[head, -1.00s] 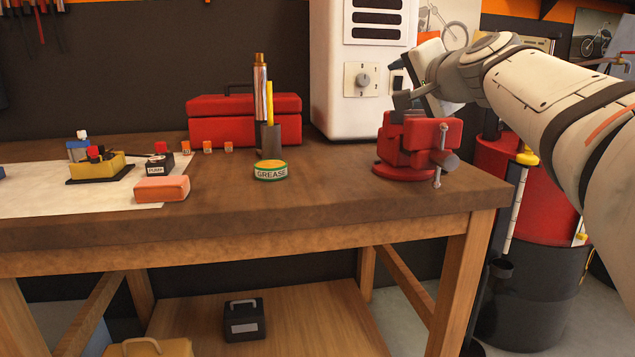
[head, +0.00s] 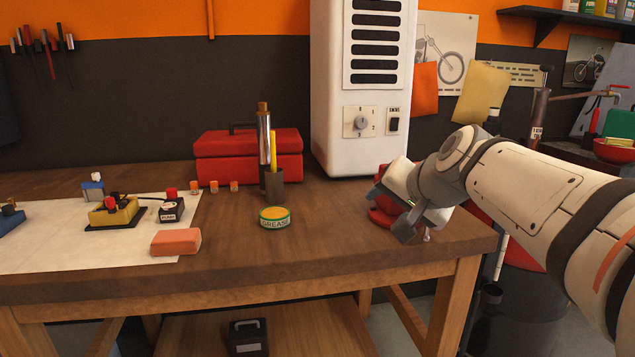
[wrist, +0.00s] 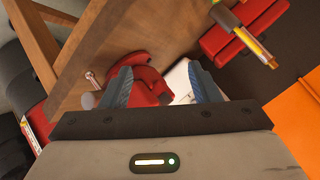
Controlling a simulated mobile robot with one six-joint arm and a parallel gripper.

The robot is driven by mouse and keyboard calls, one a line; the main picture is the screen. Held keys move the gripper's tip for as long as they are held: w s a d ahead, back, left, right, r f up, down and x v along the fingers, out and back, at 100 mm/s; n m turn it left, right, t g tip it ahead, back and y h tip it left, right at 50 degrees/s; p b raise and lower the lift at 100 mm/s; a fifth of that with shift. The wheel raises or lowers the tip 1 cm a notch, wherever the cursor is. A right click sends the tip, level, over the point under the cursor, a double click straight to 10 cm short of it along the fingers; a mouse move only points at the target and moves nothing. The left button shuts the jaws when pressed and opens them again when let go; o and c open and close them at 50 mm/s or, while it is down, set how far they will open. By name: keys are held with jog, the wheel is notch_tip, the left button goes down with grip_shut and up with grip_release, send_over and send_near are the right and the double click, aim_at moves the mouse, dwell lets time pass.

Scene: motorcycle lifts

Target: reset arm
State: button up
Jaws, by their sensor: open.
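My gripper (head: 390,208) is at the right end of the workbench, in front of the red vise (head: 382,212), which it largely hides in the head view. In the wrist view my gripper (wrist: 160,88) has its two blue-grey fingers spread wide apart, with nothing held between them. The red vise (wrist: 146,80) shows beyond and between the fingers, and the frames do not show any contact with it.
The wooden workbench (head: 330,235) carries a grease tin (head: 274,217), a red toolbox (head: 247,160), a white cabinet (head: 362,90), an orange block (head: 176,241) and a pump box (head: 172,210). The front middle of the bench is clear.

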jog(key=s+d+f+n+g+h+p, duration=0.1)
jog(key=s+f+n+g+p, duration=0.1)
jog(key=s+p, duration=0.6)
jog(key=s+d+f+n+g+h+p, duration=0.1)
jog(key=s+g+p, duration=0.4)
jog(key=s, duration=0.7)
notch_tip(320, 180, down, 2)
jog(key=n+h+p, duration=0.1)
jog(key=n+p, duration=0.1)
jog(key=shift+d+p, duration=0.15)
jog(key=shift+p, duration=0.2)
jog(key=shift+s, duration=0.1)
jog(key=shift+c, duration=0.4)
